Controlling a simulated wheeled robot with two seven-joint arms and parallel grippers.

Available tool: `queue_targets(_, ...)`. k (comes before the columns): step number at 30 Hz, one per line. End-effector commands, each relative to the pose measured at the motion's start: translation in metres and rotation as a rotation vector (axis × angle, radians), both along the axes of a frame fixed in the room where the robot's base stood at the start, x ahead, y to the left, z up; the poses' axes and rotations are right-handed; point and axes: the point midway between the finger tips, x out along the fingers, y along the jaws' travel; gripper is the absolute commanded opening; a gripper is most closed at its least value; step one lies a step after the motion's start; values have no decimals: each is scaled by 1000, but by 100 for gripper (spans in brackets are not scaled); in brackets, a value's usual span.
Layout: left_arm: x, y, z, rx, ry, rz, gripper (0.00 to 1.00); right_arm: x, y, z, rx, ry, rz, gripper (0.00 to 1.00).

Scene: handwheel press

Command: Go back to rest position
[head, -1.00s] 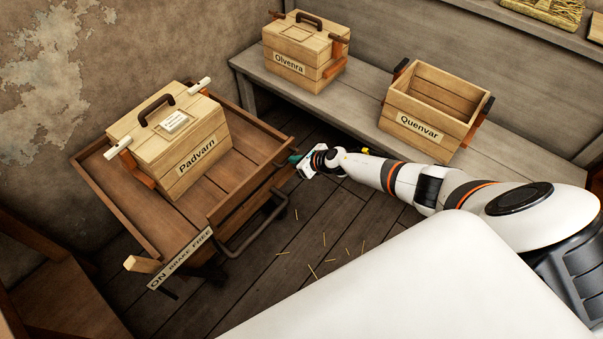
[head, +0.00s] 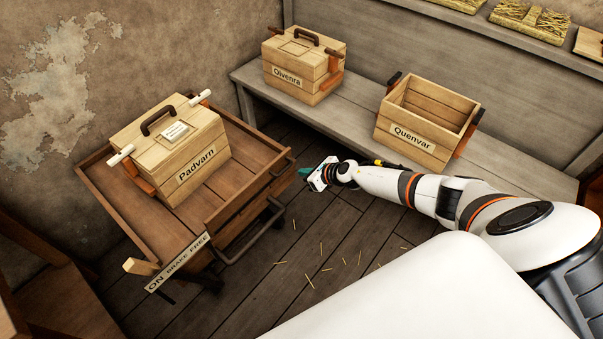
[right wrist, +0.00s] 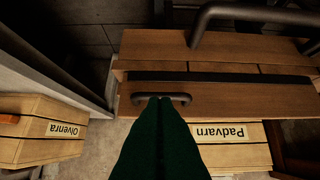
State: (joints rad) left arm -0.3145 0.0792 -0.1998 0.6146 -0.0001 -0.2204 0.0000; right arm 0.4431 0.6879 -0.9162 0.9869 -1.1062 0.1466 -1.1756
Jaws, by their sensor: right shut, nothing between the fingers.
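My right gripper (head: 306,174) is shut and empty. My left gripper is not in view. The Padvarn box (head: 175,150) sits closed on the cart (head: 235,208), its dark handle on top and pale side grips out.
The Olvenra box (head: 300,70), closed, and the open, empty Quenvar box (head: 425,120) stand on the grey bench (head: 340,115). Straw lies on the floor (head: 330,250), which is otherwise clear.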

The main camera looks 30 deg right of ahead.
Motion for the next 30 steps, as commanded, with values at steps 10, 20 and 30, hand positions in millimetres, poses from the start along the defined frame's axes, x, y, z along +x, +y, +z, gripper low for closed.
queue_targets(10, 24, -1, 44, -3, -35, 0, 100, -23, -8, 54, 0, 2, 2, 0)
queue_targets(20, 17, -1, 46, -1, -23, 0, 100, -27, -8, 57, 10, 5, -8, 0)
queue_targets(30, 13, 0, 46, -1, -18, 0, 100, -123, 16, -78, 837, 333, -948, 0)
